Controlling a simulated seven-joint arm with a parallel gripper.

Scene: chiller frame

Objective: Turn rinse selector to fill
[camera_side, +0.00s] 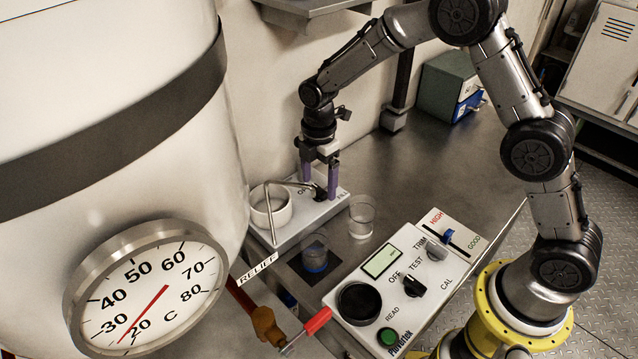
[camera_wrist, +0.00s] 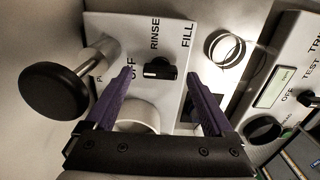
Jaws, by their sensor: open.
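The rinse selector (camera_wrist: 159,69) is a small black knob on a white panel (camera_wrist: 180,22) lettered OFF, RINSE and FILL in the wrist view. My gripper (camera_wrist: 160,74) has two purple fingers, spread apart, with one on each side of the knob. In the side view my gripper (camera_side: 319,187) points down over the panel. Bare panel shows between the knob and each fingertip in the wrist view, so contact is not visible. I cannot tell exactly which label the knob points to.
A white cup (camera_side: 271,207) and a bent metal tube (camera_side: 270,215) stand beside the selector. A clear beaker (camera_side: 361,216) and one with blue liquid (camera_side: 315,254) stand near the meter (camera_side: 383,260). The large tank (camera_side: 110,120) fills the left. Bare counter lies behind the meter.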

